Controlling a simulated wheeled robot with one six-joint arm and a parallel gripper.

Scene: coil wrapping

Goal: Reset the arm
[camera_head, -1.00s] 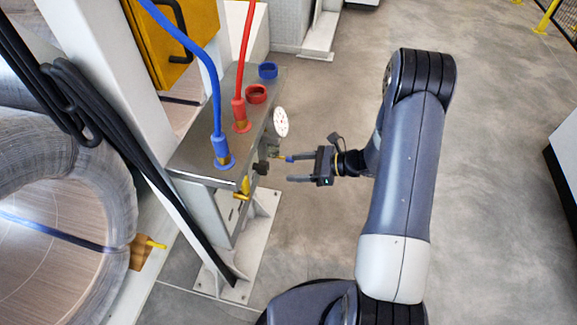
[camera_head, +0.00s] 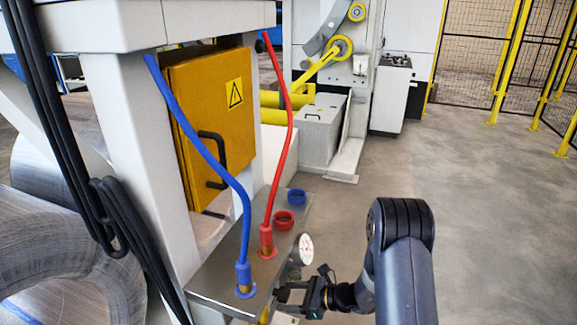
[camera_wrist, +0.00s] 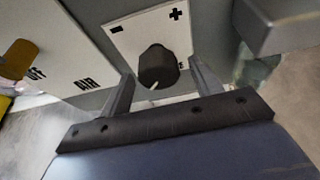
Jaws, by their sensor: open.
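My gripper (camera_head: 292,297) is at the bottom of the head view, at the right side of the grey metal box (camera_head: 222,262) that carries the hoses. In the wrist view my gripper (camera_wrist: 160,88) is open, with its two fingers on either side of a black knob (camera_wrist: 158,68). The knob is on a white plate marked minus and plus, and it has a white pointer line. I cannot tell whether the fingers touch it. A round white gauge (camera_head: 306,249) stands just above my gripper.
A blue hose (camera_head: 205,150) and a red hose (camera_head: 285,130) plug into the box top, beside a blue ring (camera_head: 296,196) and a red ring (camera_head: 283,220). A yellow cabinet (camera_head: 205,120) stands behind. A wire coil (camera_head: 60,230) is at left. Floor at right is clear.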

